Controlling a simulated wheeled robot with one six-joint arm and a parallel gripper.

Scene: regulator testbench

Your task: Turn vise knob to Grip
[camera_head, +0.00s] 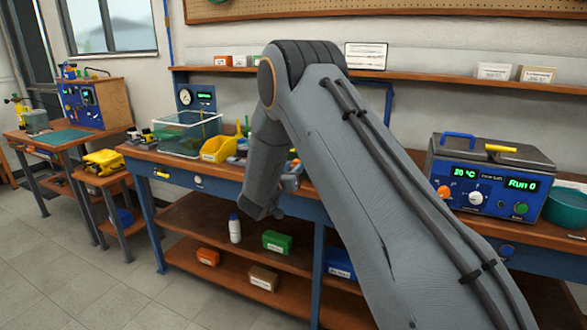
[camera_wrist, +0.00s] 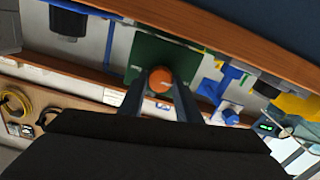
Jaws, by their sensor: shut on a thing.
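In the wrist view, my gripper (camera_wrist: 160,78) has its two fingers on either side of a round orange knob (camera_wrist: 160,84), shut on it. A dark green plate-like body (camera_wrist: 150,52) is behind the knob. I cannot read any Grip marking or tell the knob's setting. In the head view, my arm reaches down to the front of the middle bench and hides the knob and the green body. My fingertips cannot be made out there.
In the head view, a glass tank (camera_head: 187,134) and a yellow bin (camera_head: 221,149) stand left of my arm. A blue bath unit (camera_head: 490,178) with knobs stands at right. The bench's lower shelf (camera_head: 200,223) holds a white bottle (camera_head: 235,228) and several small boxes.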

